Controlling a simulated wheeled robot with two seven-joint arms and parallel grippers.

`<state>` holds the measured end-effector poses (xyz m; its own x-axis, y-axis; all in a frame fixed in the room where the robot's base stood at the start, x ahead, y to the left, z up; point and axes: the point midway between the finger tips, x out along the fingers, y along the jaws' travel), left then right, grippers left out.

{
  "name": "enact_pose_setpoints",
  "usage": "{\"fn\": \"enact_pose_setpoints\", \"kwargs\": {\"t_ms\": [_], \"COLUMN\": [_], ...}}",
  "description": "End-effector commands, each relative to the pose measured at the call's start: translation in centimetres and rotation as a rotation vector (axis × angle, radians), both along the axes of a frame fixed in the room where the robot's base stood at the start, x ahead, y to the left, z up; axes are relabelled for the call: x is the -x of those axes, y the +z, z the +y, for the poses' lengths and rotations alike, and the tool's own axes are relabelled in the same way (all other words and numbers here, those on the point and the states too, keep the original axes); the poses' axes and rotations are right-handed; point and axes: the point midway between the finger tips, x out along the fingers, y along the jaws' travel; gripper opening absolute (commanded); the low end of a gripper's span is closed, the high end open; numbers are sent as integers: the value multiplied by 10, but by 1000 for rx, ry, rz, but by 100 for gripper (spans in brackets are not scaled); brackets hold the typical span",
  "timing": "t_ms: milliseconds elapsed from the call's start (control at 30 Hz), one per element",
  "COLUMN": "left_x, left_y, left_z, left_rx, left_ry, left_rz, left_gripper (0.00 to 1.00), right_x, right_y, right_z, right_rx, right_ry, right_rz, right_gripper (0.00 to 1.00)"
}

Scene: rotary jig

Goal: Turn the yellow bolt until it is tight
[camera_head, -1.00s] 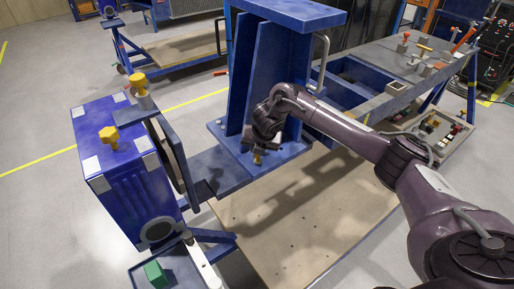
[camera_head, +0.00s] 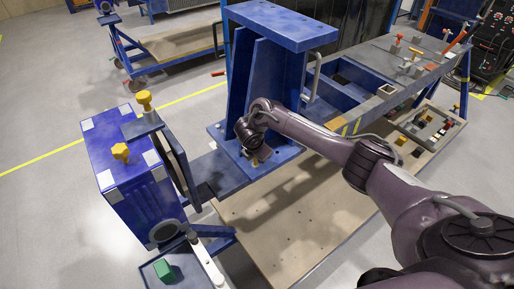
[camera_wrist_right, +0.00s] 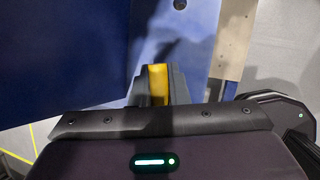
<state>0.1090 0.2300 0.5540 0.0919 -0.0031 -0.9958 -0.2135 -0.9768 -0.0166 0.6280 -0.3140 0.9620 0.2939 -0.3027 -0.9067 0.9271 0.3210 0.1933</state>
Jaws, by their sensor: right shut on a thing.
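A small yellow bolt (camera_head: 255,162) stands at the blue base plate (camera_head: 222,134) of the upright fixture in the head view. My right gripper (camera_head: 253,156) comes down over it and is shut on it. In the right wrist view the yellow bolt (camera_wrist_right: 158,84) shows as a yellow strip between the dark fingers (camera_wrist_right: 160,88). Its lower end and thread are hidden, so I cannot tell how deep it sits. My left gripper is not in view.
Two other yellow knobs stand at the left, one on the blue box (camera_head: 121,152) and one on a bracket (camera_head: 145,99). The tall blue upright (camera_head: 270,85) stands close behind my right wrist. A wooden board (camera_head: 300,225) lies below. A grey bench (camera_head: 385,60) holds several tools.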

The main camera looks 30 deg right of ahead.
Motion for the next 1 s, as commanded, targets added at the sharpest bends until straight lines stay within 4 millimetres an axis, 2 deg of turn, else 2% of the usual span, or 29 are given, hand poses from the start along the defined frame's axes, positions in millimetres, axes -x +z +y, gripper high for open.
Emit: {"fn": "enact_pose_setpoints", "kwargs": {"t_ms": [33, 200, 800, 833, 967, 1000], "left_x": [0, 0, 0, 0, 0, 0], "left_y": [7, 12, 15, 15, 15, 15], "left_z": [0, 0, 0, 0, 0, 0], "left_rx": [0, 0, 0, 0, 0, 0], "left_ry": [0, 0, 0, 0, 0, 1], "left_rz": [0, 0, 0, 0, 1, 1], "left_gripper": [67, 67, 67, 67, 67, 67], "right_x": [-1, 0, 0, 0, 0, 1], "right_y": [4, 3, 2, 2, 1, 1], "right_z": [0, 0, -1, -1, -1, -1], "right_rx": [-2, -1, -2, -2, -1, -1], "right_ry": [-26, -89, -127, -126, -125, -125], "right_rz": [-2, -3, -5, -4, -3, -3], "right_gripper": [0, 0, 0, 18, 35, 36]}}
